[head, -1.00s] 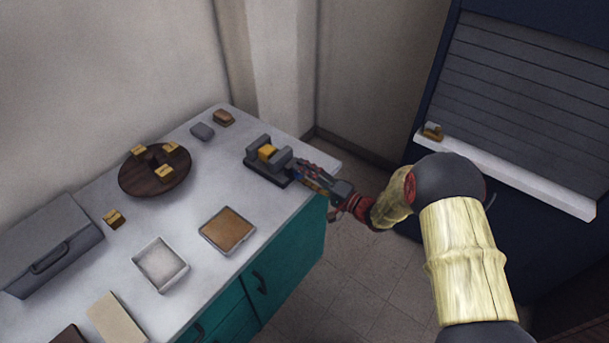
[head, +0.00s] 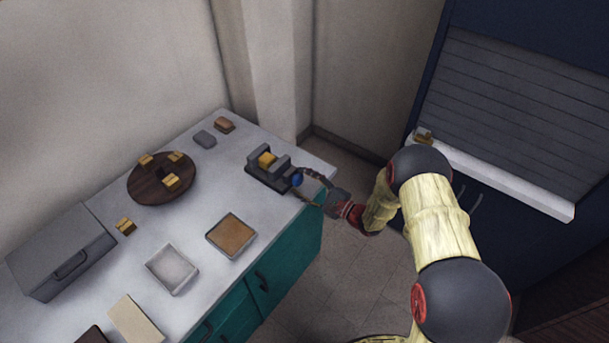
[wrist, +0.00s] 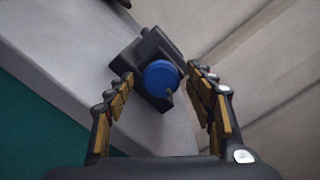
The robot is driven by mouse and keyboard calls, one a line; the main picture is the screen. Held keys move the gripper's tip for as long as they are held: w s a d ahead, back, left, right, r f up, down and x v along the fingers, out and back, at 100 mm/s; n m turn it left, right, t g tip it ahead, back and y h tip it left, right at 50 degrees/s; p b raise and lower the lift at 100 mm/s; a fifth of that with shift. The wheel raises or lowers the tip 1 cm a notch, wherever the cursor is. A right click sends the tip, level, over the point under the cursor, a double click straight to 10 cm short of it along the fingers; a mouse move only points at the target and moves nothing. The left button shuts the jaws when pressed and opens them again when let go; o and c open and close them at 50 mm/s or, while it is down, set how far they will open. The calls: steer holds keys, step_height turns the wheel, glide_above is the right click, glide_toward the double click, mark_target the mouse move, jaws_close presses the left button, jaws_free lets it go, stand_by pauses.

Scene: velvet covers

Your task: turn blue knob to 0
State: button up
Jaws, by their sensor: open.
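The blue knob (head: 297,180) is on the near right end of a dark grey device (head: 262,178) with a yellow block (head: 267,159) in it, on the counter. In the wrist view the round blue knob (wrist: 160,77) faces the camera, with a small grey pointer at its lower right edge. My gripper (head: 311,187) is open beside the counter's right end. In the wrist view its two fingers (wrist: 161,88) stand apart on either side of the knob, with gaps showing. No scale marks or numbers can be read.
A round brown turntable (head: 160,183) with small yellow blocks stands at the back left. An open white tray (head: 172,270), a brown-filled tray (head: 231,236) and a grey box (head: 62,250) are on the counter. Floor is clear by the counter's right end.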

steer(key=m+p, duration=0.4)
steer(key=m, duration=0.1)
steer(key=shift+r+m, duration=0.15)
steer(key=shift+m, duration=0.25)
steer(key=m+p, duration=0.3)
steer(key=m, duration=0.2)
steer(key=shift+m+p, duration=0.3)
steer(key=shift+p, duration=0.1)
steer(key=v, duration=0.8)
steer(key=s+a+r+n+g+y, duration=0.1)
steer(key=s+a+r+n+g, duration=0.2)
steer(key=r, duration=0.4)
steer(key=s+a+r+n+g+y, duration=0.1)
steer(key=a+r+n+g, duration=0.3)
steer(key=r, duration=0.3)
steer(key=s+d+r+n+g+h+b, duration=0.1)
steer(key=s+r+n+g+h, duration=0.3)
steer(key=s+r+n, duration=0.5)
steer(key=shift+s+r+g+b, duration=0.25)
steer(key=shift+s+g+b, duration=0.25)
steer(key=shift+s, duration=0.6)
steer(key=shift+d, duration=0.1)
